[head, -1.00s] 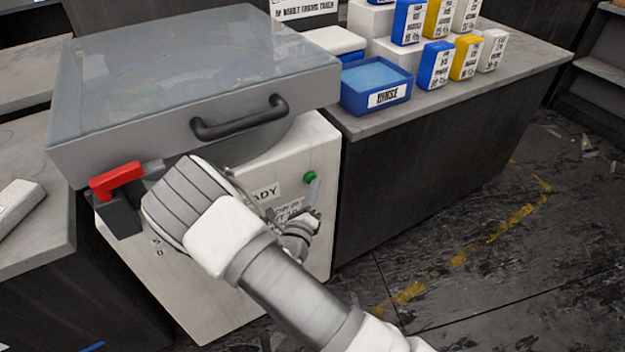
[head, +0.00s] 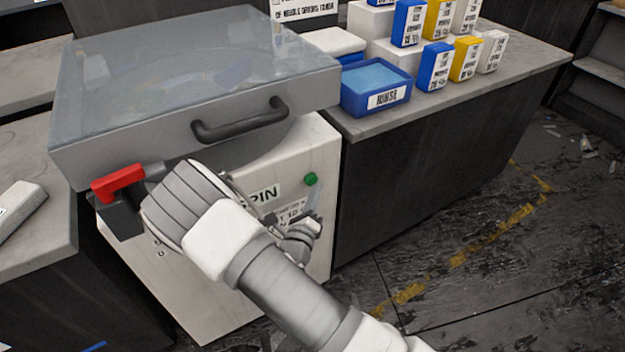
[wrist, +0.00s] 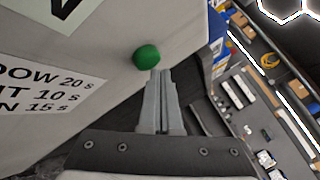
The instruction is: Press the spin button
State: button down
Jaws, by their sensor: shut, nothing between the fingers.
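The round green button (head: 311,179) is on the upper right of the white machine's front panel (head: 318,150). In the wrist view the green button (wrist: 146,57) shows just beyond my fingertips. My gripper (wrist: 160,73) is shut and empty, its two fingers together and pointing up at the button's lower edge. I cannot tell whether they touch it. In the head view my gripper (head: 314,194) is just below the button, and my arm covers part of the panel. A label there reads "PIN" (head: 264,194), its left part hidden.
A grey lid (head: 190,70) with a black handle (head: 240,125) is closed over the machine. A red-handled latch (head: 118,183) is at its left front. A blue rinse tray (head: 375,85) stands on the counter to the right. The floor in front is open.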

jog(key=shift+s+d, duration=0.1)
jog(key=shift+s, duration=0.1)
jog(key=shift+s+d+p, duration=0.4)
jog(key=shift+s+d, duration=0.35)
jog(key=shift+s, duration=0.3)
jog(key=shift+s+d+p, duration=0.35)
jog(key=shift+s+d, duration=0.35)
jog(key=shift+s, duration=0.35)
jog(key=shift+r, duration=0.1)
